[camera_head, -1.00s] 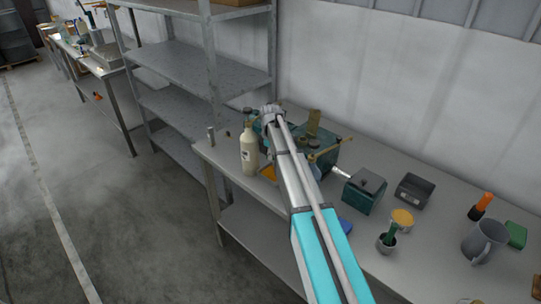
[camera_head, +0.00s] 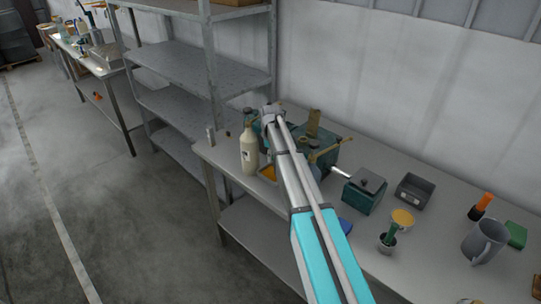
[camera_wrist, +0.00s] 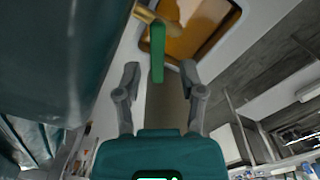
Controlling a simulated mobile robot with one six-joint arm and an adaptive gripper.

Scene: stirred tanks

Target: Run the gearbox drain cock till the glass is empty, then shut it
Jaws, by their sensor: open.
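In the wrist view my gripper (camera_wrist: 160,72) is open. The green lever (camera_wrist: 157,48) of the drain cock lies between its fingertips, with a gap on each side. The lever joins a brass cock (camera_wrist: 145,14) at the top edge. The teal gearbox (camera_wrist: 45,55) fills the left. Past the lever is a tray with amber liquid (camera_wrist: 195,28). In the head view the gearbox (camera_head: 325,155) stands on the bench, partly behind my arm, and the tray shows as an orange patch (camera_head: 268,173). The gripper's fingers and the cock are hidden there. I cannot make out the glass or its level.
A cream bottle (camera_head: 249,153) stands left of the tray. To the right on the bench are a small teal box (camera_head: 364,192), a grey bin (camera_head: 414,190), a cup with a green handle in it (camera_head: 387,240) and a grey mug (camera_head: 484,242). Metal shelves (camera_head: 175,60) stand behind left.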

